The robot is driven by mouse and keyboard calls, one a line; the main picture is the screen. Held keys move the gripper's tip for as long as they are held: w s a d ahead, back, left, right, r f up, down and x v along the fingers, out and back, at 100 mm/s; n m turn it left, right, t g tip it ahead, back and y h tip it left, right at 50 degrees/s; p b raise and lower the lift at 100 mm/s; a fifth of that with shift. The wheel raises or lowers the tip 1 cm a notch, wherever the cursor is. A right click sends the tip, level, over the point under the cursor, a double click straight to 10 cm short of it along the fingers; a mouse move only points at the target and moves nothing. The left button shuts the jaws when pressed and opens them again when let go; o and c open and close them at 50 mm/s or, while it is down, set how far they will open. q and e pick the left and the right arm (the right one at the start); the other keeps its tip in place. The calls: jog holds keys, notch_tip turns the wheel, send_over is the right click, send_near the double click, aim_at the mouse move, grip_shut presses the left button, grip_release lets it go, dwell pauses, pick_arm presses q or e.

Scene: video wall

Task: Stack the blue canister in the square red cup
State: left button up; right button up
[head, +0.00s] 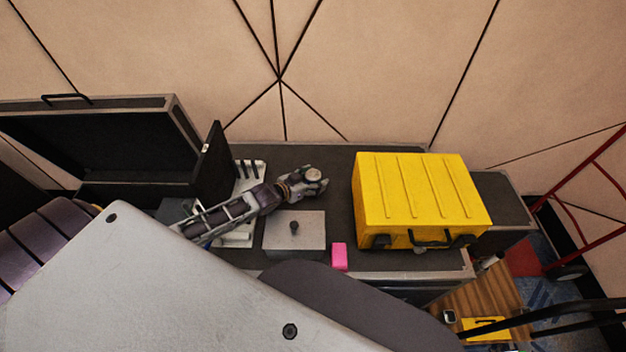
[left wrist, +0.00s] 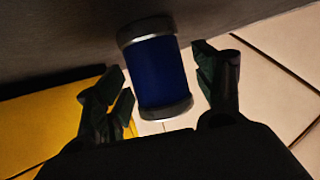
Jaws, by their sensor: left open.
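The blue canister (left wrist: 158,70) has a dark blue body with silver and dark bands at its ends. In the left wrist view it lies between the two fingers of my left gripper (left wrist: 165,85), which is open. There is a gap on the left side of the canister and a narrower one on the right. In the head view my left gripper (head: 305,184) is above the dark case top, and the canister's blue side does not show. My right gripper is not in view.
A yellow case (head: 420,195) stands right of my left gripper. A grey box with a knob (head: 310,238) and a pink block (head: 340,257) are in front of it. A white rack (head: 240,238) and an open black case (head: 90,150) are at the left. The wall is close behind.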

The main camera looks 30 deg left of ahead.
aim_at(308, 181)
pick_arm(q)
jog(key=shift+s+a+r, duration=0.1)
jog(key=shift+s, duration=0.2)
jog(key=shift+v, duration=1.65)
jog(key=shift+s+a+r, duration=0.2)
jog(key=shift+s, duration=0.3)
jog(key=shift+s+a+r+p, duration=0.2)
jog(key=shift+s+p, duration=0.1)
jog(key=shift+s, duration=0.2)
jog(key=shift+s+a+r, duration=0.15)
jog(key=shift+s+r, duration=0.15)
jog(key=shift+s, duration=0.2)
jog(key=shift+o, duration=0.6)
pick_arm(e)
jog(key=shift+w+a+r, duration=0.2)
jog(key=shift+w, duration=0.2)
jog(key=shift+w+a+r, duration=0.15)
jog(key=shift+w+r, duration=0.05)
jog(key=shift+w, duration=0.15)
pick_arm(q)
jog(key=shift+w, duration=0.15)
